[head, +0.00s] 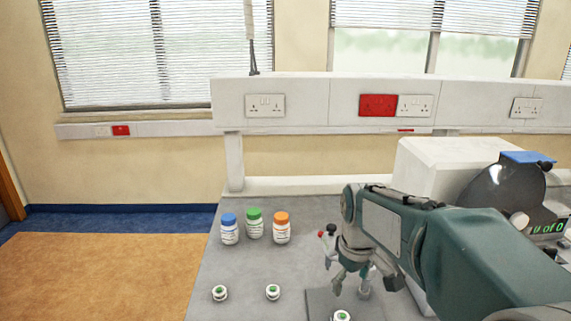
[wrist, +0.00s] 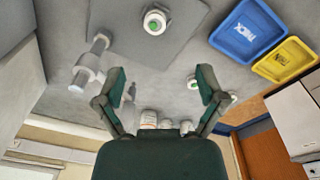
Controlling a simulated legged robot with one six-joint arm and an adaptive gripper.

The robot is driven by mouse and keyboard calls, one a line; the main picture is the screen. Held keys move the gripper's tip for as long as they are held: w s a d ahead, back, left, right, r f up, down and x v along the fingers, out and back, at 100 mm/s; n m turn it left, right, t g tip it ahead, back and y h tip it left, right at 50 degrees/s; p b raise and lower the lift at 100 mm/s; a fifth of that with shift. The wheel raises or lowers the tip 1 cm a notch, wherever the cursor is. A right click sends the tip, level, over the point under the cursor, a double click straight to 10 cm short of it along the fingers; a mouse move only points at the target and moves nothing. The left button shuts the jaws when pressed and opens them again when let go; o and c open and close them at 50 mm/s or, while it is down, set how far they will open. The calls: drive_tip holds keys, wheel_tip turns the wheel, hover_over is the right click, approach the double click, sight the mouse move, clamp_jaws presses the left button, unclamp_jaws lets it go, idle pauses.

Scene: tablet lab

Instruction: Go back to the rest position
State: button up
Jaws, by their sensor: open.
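My gripper (head: 352,284) hangs over the right part of the grey bench in the head view, fingers pointing down. In the wrist view its two fingers (wrist: 161,84) are spread apart with nothing between them. Below it, a small white round piece with a green centre (head: 342,316) is on a darker grey mat (head: 318,303); the same piece (wrist: 155,21) shows in the wrist view, apart from the fingers. My arm comes in from the right and hides part of the bench.
Bottles with blue (head: 229,229), green (head: 254,223) and orange (head: 281,228) caps stand at the back left. Two small white round pieces (head: 220,293) (head: 272,292) lie in front. A white machine (head: 436,160) stands behind my arm. Blue (wrist: 248,31) and yellow (wrist: 287,60) trays show.

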drive_tip(key=s+r+m+t, duration=0.2)
drive_tip(key=s+m+t, duration=0.2)
drive_tip(key=s, duration=1.4)
drive_tip(key=shift+s+r+m+t, duration=0.2)
drive_tip(key=shift+r+m+t, duration=0.2)
drive_tip(key=shift+m, duration=0.6)
